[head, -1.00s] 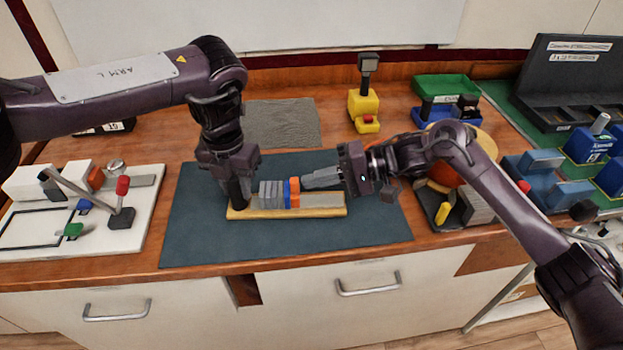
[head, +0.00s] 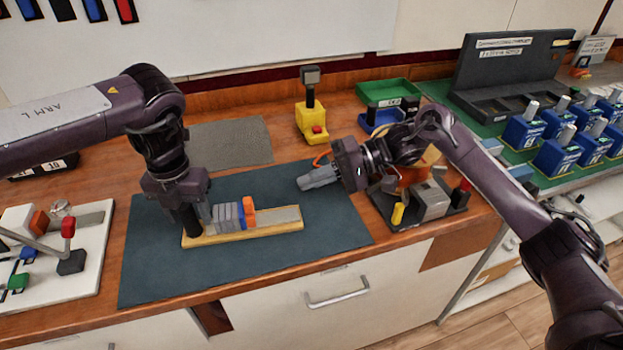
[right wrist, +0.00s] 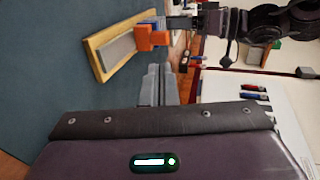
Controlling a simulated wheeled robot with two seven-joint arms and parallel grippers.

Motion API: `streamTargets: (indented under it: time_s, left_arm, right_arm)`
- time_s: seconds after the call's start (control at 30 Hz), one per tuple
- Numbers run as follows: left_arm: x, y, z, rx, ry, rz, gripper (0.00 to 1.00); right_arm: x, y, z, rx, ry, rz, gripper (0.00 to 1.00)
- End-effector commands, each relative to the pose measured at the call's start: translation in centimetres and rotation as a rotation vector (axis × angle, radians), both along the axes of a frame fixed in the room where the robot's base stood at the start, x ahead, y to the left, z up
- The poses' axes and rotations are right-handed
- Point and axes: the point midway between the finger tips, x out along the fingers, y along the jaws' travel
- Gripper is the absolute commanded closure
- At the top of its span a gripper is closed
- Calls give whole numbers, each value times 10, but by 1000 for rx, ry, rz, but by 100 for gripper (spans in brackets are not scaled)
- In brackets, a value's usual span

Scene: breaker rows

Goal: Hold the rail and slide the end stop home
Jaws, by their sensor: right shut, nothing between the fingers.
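The rail (head: 278,218) is a grey strip on a pale wooden base (head: 250,236), lying on the dark mat. Grey modules (head: 225,216), a thin blue piece (head: 240,215) and the orange end stop (head: 249,213) stand together on its left part; the right part is bare. The orange end stop (right wrist: 152,36) also shows in the right wrist view. My left gripper (head: 193,219) is down at the rail's left end; its jaw gap is hidden. My right gripper (head: 304,184) is shut and empty, apart from the end stop, to its right and behind it.
The dark mat (head: 320,232) has free room right of the rail. A white board with levers (head: 75,285) lies to the left. A yellow stand (head: 311,122) and a green tray (head: 388,92) are behind. A dark box with a yellow part (head: 398,213) stands close on the right.

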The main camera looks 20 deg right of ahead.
Motion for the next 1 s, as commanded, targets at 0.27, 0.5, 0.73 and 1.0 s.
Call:
streamTargets:
  time_s: [0.27,0.5,0.73,1.0]
  left_arm:
    - [0,0,4,0,0,0,47]
    - [1,0,45,-1,-4,1,47]
    - [1,0,93,3,-5,0,47]
    - [0,0,118,1,0,0,47]
  right_arm:
    - [0,0,0,0,0,0,100]
    - [0,0,0,0,0,0,100]
    - [0,0,0,0,0,0,100]
    - [0,0,0,0,0,0,100]
